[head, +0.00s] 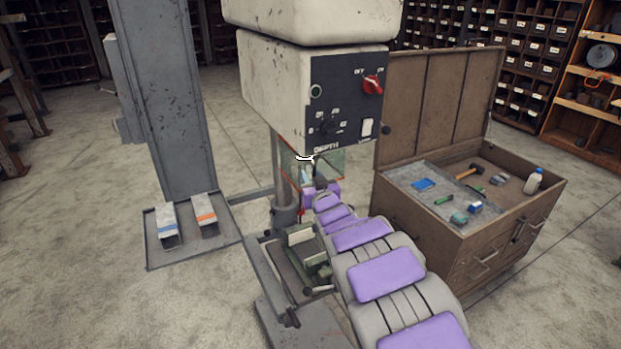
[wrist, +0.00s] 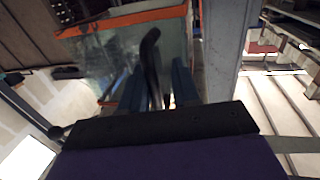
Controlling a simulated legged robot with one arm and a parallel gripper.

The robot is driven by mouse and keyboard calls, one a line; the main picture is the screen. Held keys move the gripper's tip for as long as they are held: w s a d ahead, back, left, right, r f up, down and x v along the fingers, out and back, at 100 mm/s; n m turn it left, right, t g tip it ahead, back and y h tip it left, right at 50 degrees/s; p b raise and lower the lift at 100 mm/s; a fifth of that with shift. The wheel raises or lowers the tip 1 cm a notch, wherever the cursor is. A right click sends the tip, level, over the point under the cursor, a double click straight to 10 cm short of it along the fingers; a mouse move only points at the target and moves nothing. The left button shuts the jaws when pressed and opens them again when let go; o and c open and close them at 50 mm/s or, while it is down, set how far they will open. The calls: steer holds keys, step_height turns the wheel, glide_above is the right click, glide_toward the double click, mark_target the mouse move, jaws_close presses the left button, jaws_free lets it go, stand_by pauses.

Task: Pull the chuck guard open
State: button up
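The chuck guard is a clear panel with orange edging (wrist: 108,62), in the upper left of the wrist view. In the head view the guard (head: 335,162) hangs below the drill press head, partly behind my arm. A black curved handle (wrist: 150,62) stands in front of the panel. My gripper (wrist: 158,88) has its two blue fingers apart, one on each side of the handle, with gaps visible. I cannot tell whether either finger touches it.
The drill press head (head: 290,95) with its control panel stands above my arm. A vise (head: 304,250) sits on the press table to the left of my arm. A wooden tool cabinet (head: 470,225) with loose tools stands close on the right.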

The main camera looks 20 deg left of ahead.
steer(key=shift+d+r, duration=0.55)
steer(key=shift+d, duration=0.1)
steer(key=shift+a+f, duration=0.1)
steer(key=shift+a, duration=0.35)
steer(key=c, duration=0.5)
steer(key=shift+d+f, duration=0.1)
jaws_close()
